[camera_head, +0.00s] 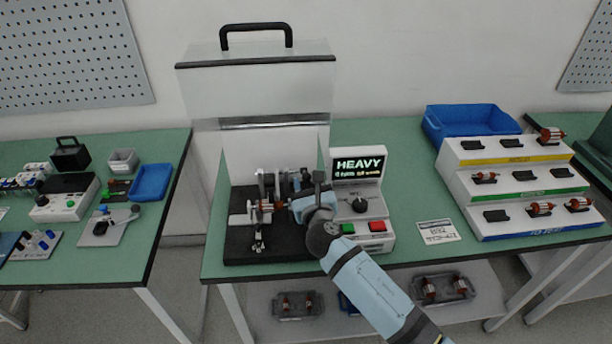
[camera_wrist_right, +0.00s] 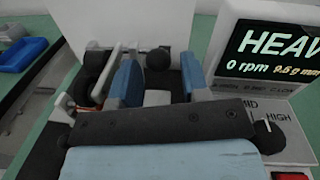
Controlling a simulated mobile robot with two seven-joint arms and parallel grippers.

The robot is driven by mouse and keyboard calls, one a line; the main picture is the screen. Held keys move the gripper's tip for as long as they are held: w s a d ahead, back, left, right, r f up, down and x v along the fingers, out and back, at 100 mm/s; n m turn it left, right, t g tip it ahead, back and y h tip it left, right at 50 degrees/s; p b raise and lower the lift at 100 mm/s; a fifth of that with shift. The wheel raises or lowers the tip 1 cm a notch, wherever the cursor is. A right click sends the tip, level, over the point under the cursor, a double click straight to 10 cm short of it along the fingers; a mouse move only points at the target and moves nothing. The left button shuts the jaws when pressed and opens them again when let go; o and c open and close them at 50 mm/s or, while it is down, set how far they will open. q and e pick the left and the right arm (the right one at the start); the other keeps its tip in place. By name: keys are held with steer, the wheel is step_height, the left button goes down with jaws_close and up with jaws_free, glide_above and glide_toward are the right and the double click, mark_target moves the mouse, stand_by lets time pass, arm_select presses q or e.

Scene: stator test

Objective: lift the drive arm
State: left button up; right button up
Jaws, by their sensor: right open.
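The test machine stands on a black base (camera_head: 240,247) on the middle table, with upright supports and an orange-brown rotor (camera_head: 266,206) across them. My right gripper (camera_head: 298,206) is at the machine's right side, its arm coming from the lower right. In the right wrist view its two blue fingers (camera_wrist_right: 160,78) are apart, with a dark round knob (camera_wrist_right: 157,59) showing between and beyond them. A pale bar (camera_wrist_right: 108,74), perhaps the drive arm, runs beside the left finger. I cannot tell whether the fingers touch anything. My left gripper is not in view.
A control box with a screen (camera_head: 358,164) reading HEAVY stands close right of the gripper. A raised clear cover (camera_head: 255,92) with a black handle is behind the machine. A stepped rack (camera_head: 515,190) and blue bin (camera_head: 440,130) are on the right.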

mark_target(306, 174)
steer(key=shift+w+a, duration=0.15)
steer(key=shift+w, duration=1.45)
jaws_close()
steer(key=shift+r+p, duration=0.2)
steer(key=shift+p, duration=0.15)
steer(key=g+p, duration=0.1)
steer(key=p, duration=0.5)
steer(key=w+r+g+p, duration=0.1)
steer(key=p, duration=0.5)
steer(key=shift+r+g, duration=0.25)
steer(key=shift+g, duration=0.05)
steer(key=shift+w+f+p, duration=0.1)
steer(key=shift+f+p, duration=0.05)
steer(key=shift+p, duration=0.15)
